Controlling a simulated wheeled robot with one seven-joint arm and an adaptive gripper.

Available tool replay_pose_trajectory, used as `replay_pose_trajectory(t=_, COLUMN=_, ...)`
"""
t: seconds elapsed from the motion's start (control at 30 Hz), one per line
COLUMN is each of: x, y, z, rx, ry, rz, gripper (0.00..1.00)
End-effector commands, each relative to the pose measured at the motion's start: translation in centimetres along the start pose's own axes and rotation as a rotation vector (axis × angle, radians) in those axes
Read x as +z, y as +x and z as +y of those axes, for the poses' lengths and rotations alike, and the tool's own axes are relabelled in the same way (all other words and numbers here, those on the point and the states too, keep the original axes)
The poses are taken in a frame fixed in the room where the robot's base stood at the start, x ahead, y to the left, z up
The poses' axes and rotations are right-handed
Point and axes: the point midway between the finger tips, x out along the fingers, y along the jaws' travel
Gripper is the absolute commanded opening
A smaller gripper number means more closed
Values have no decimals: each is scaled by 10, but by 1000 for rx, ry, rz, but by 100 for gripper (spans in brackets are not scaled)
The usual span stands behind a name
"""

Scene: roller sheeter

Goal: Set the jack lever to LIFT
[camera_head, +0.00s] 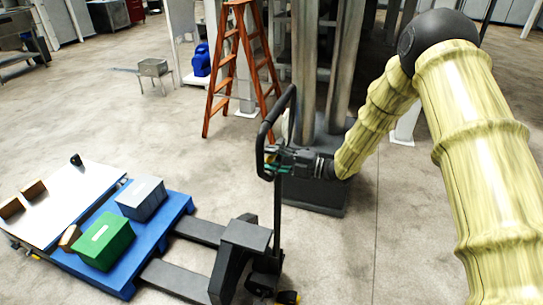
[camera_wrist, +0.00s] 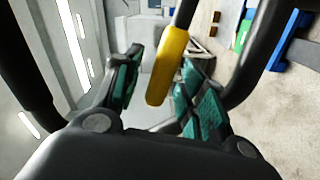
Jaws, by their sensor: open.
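A black pallet jack (camera_head: 240,250) stands in the lower middle of the head view. Its upright handle ends in a black loop (camera_head: 263,135). My gripper (camera_head: 272,160) is at the loop. In the wrist view a yellow-tipped lever (camera_wrist: 168,65) extends between the green-padded fingers of my gripper (camera_wrist: 160,90). The fingers are open, with the right pads close to the lever and a wider gap on the left. I cannot tell whether they touch it. Dark bars of the handle loop (camera_wrist: 255,55) run along both sides in the wrist view. The lever's setting cannot be read.
The jack's forks run toward a blue pallet (camera_head: 125,285) holding a green box (camera_head: 105,241) and a grey box (camera_head: 141,198). A white-topped table (camera_head: 75,200) is at left. A wooden ladder (camera_head: 235,70) and a grey column (camera_head: 325,70) stand behind the handle.

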Motion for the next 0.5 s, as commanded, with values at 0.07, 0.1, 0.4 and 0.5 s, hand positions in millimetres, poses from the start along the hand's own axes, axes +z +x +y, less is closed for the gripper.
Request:
replay_pose_trajectory(t=0.07, x=0, y=2, z=0, rx=0, ry=0, rz=0, gripper=41)
replay_pose_trajectory(t=0.1, x=0, y=2, z=0, rx=0, ry=0, rz=0, gripper=41)
replay_pose_trajectory(t=0.4, x=0, y=2, z=0, rx=0, ry=0, rz=0, gripper=23)
replay_pose_trajectory(t=0.5, x=0, y=2, z=0, rx=0, ry=0, rz=0, gripper=5)
